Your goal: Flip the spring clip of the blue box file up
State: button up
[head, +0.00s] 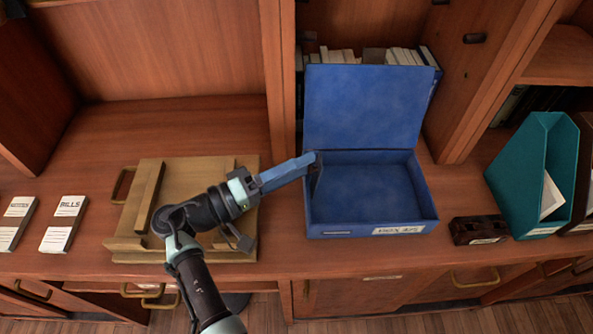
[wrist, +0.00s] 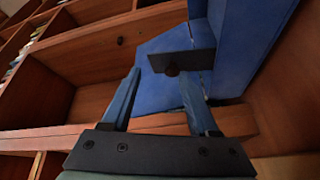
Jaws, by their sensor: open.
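The blue box file (head: 375,228) stands on the wooden counter with its lid (head: 365,108) raised upright at the back; its inside looks empty. The spring clip is a dark plate (head: 317,178) near the box's left wall, partly hidden by my fingers in the head view. In the wrist view the dark clip plate (wrist: 182,61) has a small round knob and lies just beyond my right fingertip. My gripper (head: 310,158) reaches in from the left over the box's left wall. In the wrist view my gripper (wrist: 160,76) is open, with nothing seen held; contact with the clip is unclear.
A wooden press or board (head: 205,178) with brass handles lies left of the box, under my arm. A dark small box (head: 478,230) and a teal magazine file (head: 535,170) stand to the right. Books (head: 370,56) stand behind the lid.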

notch_tip(320, 180, up, 8)
jog(key=shift+f+p, duration=0.15)
jog(key=shift+p, duration=0.15)
dwell(0.3)
